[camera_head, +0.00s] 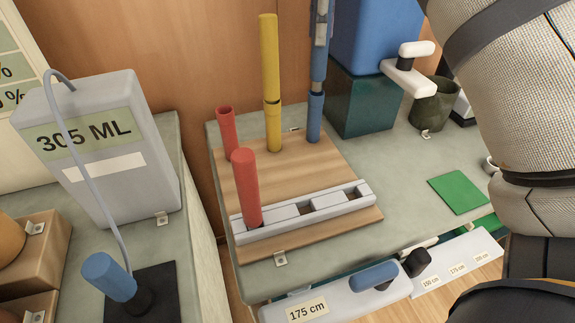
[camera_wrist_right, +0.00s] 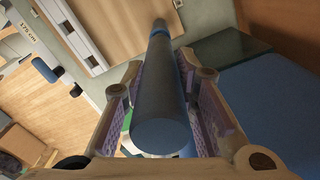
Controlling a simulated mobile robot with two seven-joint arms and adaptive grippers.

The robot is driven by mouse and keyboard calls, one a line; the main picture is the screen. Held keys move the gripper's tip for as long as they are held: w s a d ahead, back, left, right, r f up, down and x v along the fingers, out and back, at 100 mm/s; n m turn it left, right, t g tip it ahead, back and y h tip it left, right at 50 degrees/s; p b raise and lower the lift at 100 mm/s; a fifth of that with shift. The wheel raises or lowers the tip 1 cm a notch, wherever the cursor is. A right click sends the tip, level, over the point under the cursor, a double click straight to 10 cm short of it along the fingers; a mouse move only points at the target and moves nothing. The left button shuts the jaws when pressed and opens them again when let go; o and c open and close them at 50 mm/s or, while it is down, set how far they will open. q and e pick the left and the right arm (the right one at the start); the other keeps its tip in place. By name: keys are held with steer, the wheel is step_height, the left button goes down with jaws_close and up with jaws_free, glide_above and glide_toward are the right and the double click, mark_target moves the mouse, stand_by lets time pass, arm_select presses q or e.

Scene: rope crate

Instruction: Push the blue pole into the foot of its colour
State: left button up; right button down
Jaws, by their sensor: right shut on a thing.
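The blue pole (camera_head: 319,66) stands upright over the blue foot (camera_head: 315,120) at the back right of the wooden board. Its lower end meets the foot's mouth; how deep it sits I cannot tell. My right gripper (camera_head: 322,22) is shut around the pole's upper part. In the right wrist view, the pole (camera_wrist_right: 162,95) runs between the two fingers of the gripper (camera_wrist_right: 163,68), down to the lighter blue foot (camera_wrist_right: 159,24). My left gripper is not in view.
A yellow pole (camera_head: 269,55) stands in the yellow foot (camera_head: 274,130). The red foot (camera_head: 226,135) is empty; a red pole (camera_head: 246,190) stands in the pale slotted rack (camera_head: 352,198). A blue container (camera_head: 374,35) on a dark teal block (camera_head: 360,103) is close right of the blue pole.

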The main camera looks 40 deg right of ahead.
steer(key=shift+f, duration=1.65)
stand_by(1.4)
steer(key=c, duration=1.2)
jaws_free()
